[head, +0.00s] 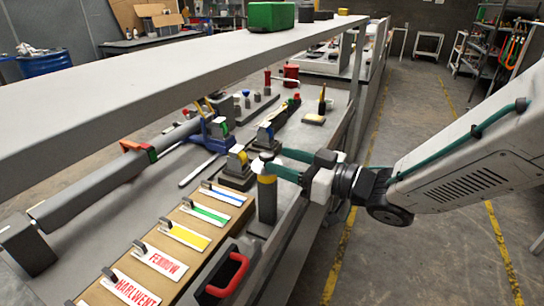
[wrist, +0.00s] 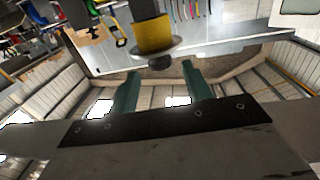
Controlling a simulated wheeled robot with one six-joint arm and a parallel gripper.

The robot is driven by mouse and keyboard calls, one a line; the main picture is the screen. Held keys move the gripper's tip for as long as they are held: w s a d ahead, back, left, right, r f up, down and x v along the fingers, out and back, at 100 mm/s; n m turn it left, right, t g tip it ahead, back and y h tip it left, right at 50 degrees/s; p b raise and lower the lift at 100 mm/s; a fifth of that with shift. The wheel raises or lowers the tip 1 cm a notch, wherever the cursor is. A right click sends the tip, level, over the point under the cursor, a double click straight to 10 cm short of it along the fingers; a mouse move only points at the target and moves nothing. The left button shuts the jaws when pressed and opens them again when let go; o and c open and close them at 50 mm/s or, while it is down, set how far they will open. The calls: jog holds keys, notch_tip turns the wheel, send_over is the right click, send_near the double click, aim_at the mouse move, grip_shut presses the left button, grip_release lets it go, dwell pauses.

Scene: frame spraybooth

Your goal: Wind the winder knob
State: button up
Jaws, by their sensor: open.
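The winder is a dark upright post (head: 267,208) with a yellow band and a pale disc on top, at the bench's right edge. In the wrist view its yellow band (wrist: 152,36) and silvery disc show at top centre. A small dark knob (wrist: 160,62) sits at the disc's rim. My gripper (head: 273,159) is open, its two green fingers reaching in from the right at disc height. In the wrist view my gripper (wrist: 160,71) has its fingertips either side of the knob, with visible gaps. In the head view the fingers hide the knob.
A board with colour-striped and lettered tags (head: 185,236) lies left of the post. A red handle (head: 228,275) is in front. Blocks with coloured tops (head: 237,165) stand just behind. A long grey shelf (head: 180,75) overhangs the bench. The floor on the right is open.

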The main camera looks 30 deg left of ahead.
aim_at(267, 154)
jog(key=d, duration=0.3)
jog(key=shift+s, duration=0.1)
jog(key=a, duration=0.7)
jog(key=shift+a, duration=0.4)
jog(key=shift+w, duration=0.2)
jog(key=c, duration=0.9)
